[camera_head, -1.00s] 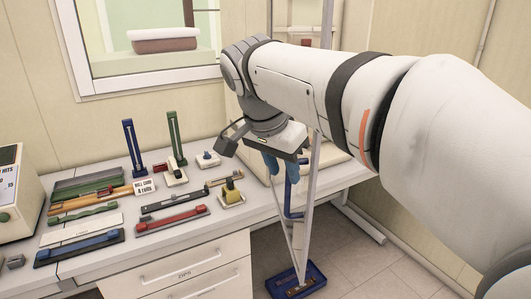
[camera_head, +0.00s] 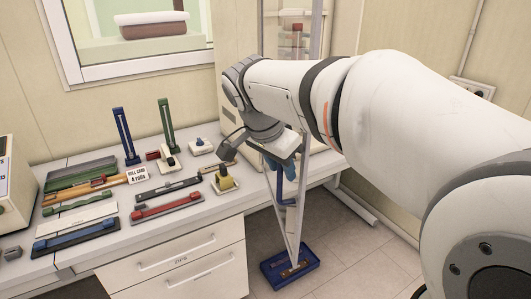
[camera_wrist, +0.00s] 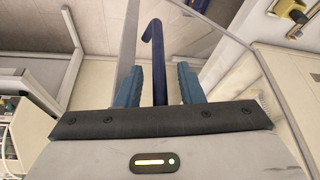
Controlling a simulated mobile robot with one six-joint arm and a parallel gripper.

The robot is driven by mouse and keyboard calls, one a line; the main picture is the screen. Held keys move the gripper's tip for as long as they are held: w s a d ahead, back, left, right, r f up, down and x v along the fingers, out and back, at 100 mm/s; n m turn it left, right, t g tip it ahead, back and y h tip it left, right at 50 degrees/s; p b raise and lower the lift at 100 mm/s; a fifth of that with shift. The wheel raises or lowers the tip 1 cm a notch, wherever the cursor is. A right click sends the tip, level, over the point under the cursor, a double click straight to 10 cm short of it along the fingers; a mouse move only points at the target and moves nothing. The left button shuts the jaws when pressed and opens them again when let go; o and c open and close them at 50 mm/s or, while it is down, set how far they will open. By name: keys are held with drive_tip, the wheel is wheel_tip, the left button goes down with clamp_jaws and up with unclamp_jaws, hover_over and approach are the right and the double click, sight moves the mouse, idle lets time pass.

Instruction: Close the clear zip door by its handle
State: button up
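The clear zip door (camera_head: 296,205) shows in the head view as a narrow, pale-edged panel standing out from the bench's right end. Its dark blue handle (camera_head: 289,186) is a bar on the panel, partly hidden behind my gripper (camera_head: 277,163). In the wrist view, the handle (camera_wrist: 158,62) runs between the two blue fingers of my gripper (camera_wrist: 158,76), with a gap visible on each side. My gripper is open around the handle. Whether a finger touches the door panel cannot be told.
The bench (camera_head: 205,208) to the left carries several coloured strips and stands. A yellow-and-white block (camera_head: 225,184) sits near its right edge. A blue tray (camera_head: 290,270) lies low below the door. Floor to the right (camera_head: 360,245) is clear.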

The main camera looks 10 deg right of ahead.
drive_tip(key=shift+c, duration=0.2)
clamp_jaws()
